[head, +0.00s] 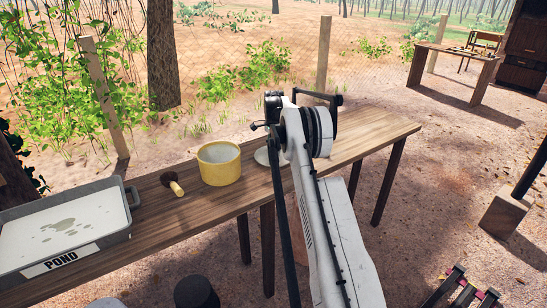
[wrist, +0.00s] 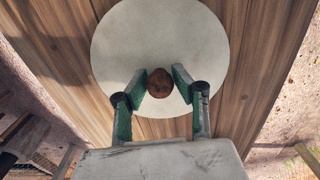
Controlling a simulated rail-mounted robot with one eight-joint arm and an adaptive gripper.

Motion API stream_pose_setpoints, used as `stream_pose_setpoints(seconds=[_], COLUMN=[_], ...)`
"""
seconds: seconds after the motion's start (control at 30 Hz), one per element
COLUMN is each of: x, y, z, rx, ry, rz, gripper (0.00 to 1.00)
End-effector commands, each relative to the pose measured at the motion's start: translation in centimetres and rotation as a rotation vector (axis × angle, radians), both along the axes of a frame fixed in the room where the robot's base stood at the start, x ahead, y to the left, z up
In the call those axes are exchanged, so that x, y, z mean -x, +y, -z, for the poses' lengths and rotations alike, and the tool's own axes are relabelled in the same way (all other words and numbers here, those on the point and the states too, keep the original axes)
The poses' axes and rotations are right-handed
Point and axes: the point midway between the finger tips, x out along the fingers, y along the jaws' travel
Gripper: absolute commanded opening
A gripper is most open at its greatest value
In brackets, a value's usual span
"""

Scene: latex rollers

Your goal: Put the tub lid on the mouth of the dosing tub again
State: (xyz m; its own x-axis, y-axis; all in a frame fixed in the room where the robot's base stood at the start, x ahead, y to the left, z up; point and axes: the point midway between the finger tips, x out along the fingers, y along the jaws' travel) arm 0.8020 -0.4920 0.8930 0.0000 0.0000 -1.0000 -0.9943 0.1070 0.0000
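The dosing tub (head: 221,172) is yellow and round. It stands upright on the wooden table with its mouth uncovered. The tub lid (head: 262,157) is a pale disc on the table just right of the tub, partly hidden behind my arm. In the wrist view the lid (wrist: 160,30) fills the upper middle, with a round brown knob (wrist: 160,83) on it. My gripper (wrist: 159,87) has one green finger on each side of the knob, very close to it. Whether the fingers press on the knob is unclear. In the head view my arm hides the fingers.
The wooden table (head: 365,137) has bare room to the right of my arm. Left of the tub lies a brush-like tool with a yellow handle (head: 177,188).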

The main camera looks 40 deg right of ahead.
Motion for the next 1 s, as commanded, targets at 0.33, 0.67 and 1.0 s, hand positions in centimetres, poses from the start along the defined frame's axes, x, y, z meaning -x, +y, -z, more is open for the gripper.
stream_pose_setpoints(seconds=[0.33,0.67,1.0], x=[0.0,0.0,0.0], y=[0.0,0.0,0.0], z=[-0.1,-1.1,-2.0], rx=[0.0,0.0,0.0], ry=[0.0,0.0,0.0], rz=[0.0,0.0,0.0], gripper=[0.0,0.0,0.0])
